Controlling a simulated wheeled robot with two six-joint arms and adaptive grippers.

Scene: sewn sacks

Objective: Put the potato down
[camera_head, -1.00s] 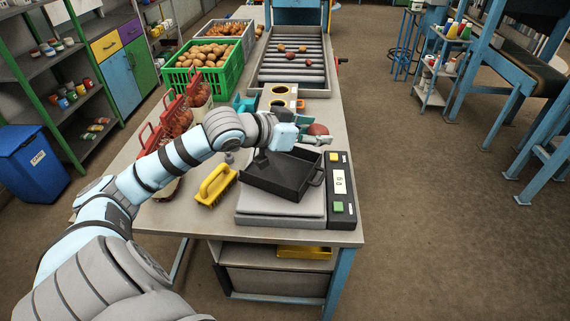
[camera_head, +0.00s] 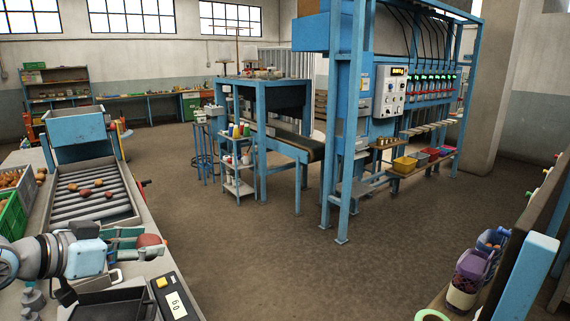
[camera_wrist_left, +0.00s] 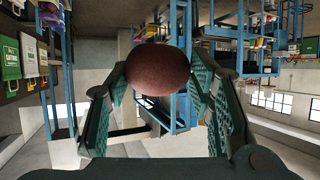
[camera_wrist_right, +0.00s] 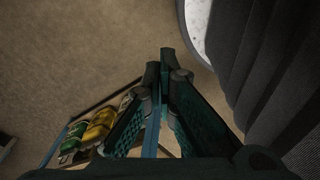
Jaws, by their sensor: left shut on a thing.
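A reddish-brown potato (camera_head: 150,241) is held by my left gripper (camera_head: 138,243) at the lower left of the head view. In the left wrist view the potato (camera_wrist_left: 158,77) sits between the two green ribbed fingers, at their tips. The gripper and potato are in the air over the bench, beyond the black tray (camera_head: 108,300) and beside the roller conveyor's near end. My right gripper (camera_wrist_right: 161,70) shows only in the right wrist view. Its fingertips meet with nothing between them, above the floor.
The roller conveyor (camera_head: 92,214) carries several potatoes. A scale panel (camera_head: 175,298) is at the bench's right edge. A green crate (camera_head: 12,220) is at the far left. A blue machine frame (camera_head: 345,120) stands across open floor (camera_head: 270,245). A rack with purple containers (camera_head: 470,270) is at the lower right.

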